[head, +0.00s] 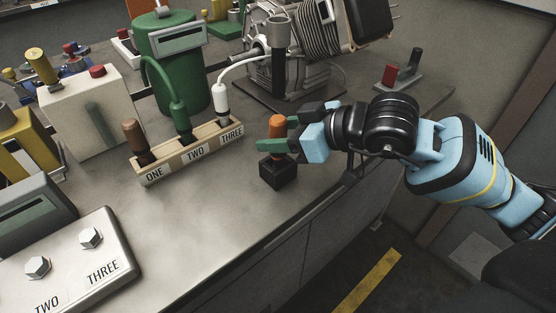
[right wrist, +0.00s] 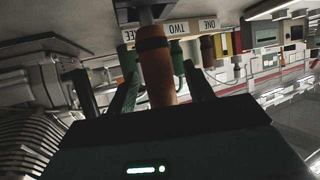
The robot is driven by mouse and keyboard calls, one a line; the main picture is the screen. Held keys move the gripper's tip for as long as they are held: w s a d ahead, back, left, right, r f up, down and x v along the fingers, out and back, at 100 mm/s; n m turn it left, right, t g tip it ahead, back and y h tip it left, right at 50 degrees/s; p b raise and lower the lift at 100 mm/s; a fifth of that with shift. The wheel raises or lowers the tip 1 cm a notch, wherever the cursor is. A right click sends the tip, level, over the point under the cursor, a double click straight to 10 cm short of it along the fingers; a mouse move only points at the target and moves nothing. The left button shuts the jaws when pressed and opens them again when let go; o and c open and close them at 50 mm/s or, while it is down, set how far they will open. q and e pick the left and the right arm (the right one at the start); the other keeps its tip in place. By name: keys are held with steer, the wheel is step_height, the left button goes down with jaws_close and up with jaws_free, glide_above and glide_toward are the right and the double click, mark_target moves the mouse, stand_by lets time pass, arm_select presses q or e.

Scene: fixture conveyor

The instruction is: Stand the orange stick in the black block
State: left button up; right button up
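The orange stick (head: 277,128) is upright above the black block (head: 278,174) near the table's front edge. Its lower end meets the block, but the green fingers hide the joint in the head view. My right gripper (head: 277,138) reaches in from the right with its fingers on either side of the stick. In the right wrist view the stick (right wrist: 159,75), with a dark band, stands between the fingers (right wrist: 160,88), with a gap showing on each side. The gripper looks open. My left gripper is not in view.
A wooden rack (head: 190,152) labelled ONE, TWO, THREE holds brown, green and white plugs left of the block. A finned engine (head: 300,75) stands behind. A panel with hex knobs (head: 75,262) is at front left. The table between panel and block is clear.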

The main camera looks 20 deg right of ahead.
stand_by(0.4)
steer(key=shift+v, duration=1.15)
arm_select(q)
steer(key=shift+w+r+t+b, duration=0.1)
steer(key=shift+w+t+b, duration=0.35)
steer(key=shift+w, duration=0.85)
arm_select(e)
steer(key=shift+v, duration=2.8)
